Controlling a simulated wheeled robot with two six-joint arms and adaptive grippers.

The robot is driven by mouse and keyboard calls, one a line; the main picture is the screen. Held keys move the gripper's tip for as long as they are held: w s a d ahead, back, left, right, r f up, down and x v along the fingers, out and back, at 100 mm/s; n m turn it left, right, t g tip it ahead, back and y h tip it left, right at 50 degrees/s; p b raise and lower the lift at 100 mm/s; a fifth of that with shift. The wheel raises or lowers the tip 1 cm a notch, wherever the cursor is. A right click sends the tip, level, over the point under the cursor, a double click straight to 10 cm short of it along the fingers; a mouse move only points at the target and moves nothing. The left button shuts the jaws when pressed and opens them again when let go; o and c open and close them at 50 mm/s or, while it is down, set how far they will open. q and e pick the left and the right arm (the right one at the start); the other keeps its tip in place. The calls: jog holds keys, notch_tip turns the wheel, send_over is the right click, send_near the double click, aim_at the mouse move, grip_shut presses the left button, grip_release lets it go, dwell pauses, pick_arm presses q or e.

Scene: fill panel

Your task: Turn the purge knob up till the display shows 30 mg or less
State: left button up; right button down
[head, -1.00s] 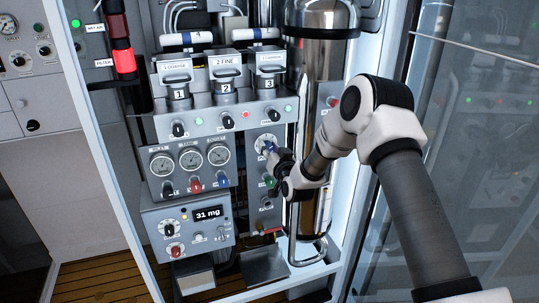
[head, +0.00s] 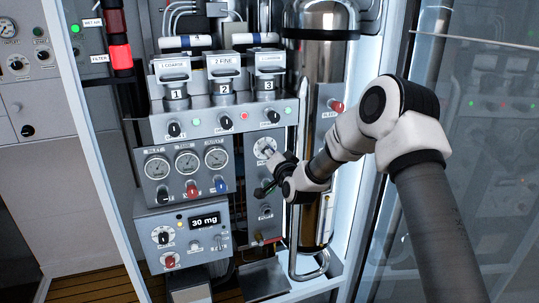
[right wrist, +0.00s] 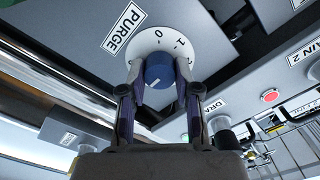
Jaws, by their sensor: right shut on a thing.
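The blue purge knob (right wrist: 159,70) sits on a white numbered dial (right wrist: 160,40) beside a PURGE label (right wrist: 123,31) in the right wrist view. My right gripper (right wrist: 160,80) is shut on the knob, one finger on each side. In the head view the dial (head: 265,147) is on the panel's right part, and my right gripper (head: 271,158) reaches it from the right, hiding most of the knob. The display (head: 205,221) reads 30 mg. My left gripper is not in view.
A tall metal cylinder (head: 318,75) stands just behind my right arm. Three gauges (head: 187,164) and several small knobs are left of the dial. A DRAIN knob (right wrist: 222,138) lies close by in the right wrist view. A glass pane (head: 480,130) is at the right.

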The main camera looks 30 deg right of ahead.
jog(key=c, duration=0.8)
grip_release()
jog(key=v, duration=1.1)
jog(key=shift+s, duration=0.4)
jog(key=shift+f, duration=0.15)
